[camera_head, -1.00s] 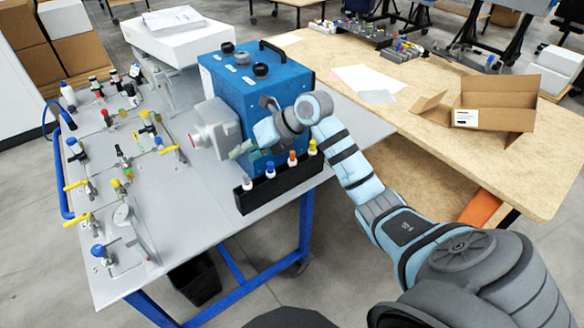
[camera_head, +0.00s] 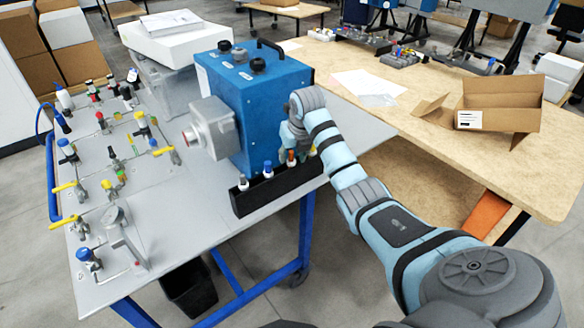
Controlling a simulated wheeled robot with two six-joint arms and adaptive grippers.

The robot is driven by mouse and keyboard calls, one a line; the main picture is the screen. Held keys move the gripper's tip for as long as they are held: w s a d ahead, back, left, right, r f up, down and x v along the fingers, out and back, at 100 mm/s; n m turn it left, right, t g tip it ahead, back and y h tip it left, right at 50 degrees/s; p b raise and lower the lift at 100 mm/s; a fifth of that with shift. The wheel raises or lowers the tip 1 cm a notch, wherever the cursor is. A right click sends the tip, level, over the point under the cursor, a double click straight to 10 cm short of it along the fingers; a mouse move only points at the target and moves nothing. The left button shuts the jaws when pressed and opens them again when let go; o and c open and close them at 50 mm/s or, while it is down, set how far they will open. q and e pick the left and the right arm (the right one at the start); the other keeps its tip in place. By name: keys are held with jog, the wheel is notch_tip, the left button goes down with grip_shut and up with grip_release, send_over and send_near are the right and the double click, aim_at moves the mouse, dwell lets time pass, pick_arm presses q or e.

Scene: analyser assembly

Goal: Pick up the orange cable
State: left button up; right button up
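The orange cable shows as a white connector with an orange top (camera_head: 291,158) in the black rack (camera_head: 275,190) on the front edge of the grey table. My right gripper (camera_head: 292,143) is right above it, pointing down, at the front of the blue box. Its fingers are small, and I cannot tell whether they are open or touching the connector. My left gripper is not in view.
The blue analyser box (camera_head: 255,105) with a grey housing (camera_head: 213,128) stands close behind the rack. Several valves and fittings cover the table's left part. A wooden table (camera_head: 430,140) with an open carton (camera_head: 500,100) is at right.

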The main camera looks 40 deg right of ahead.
jog(key=shift+w+f, duration=0.15)
grip_shut()
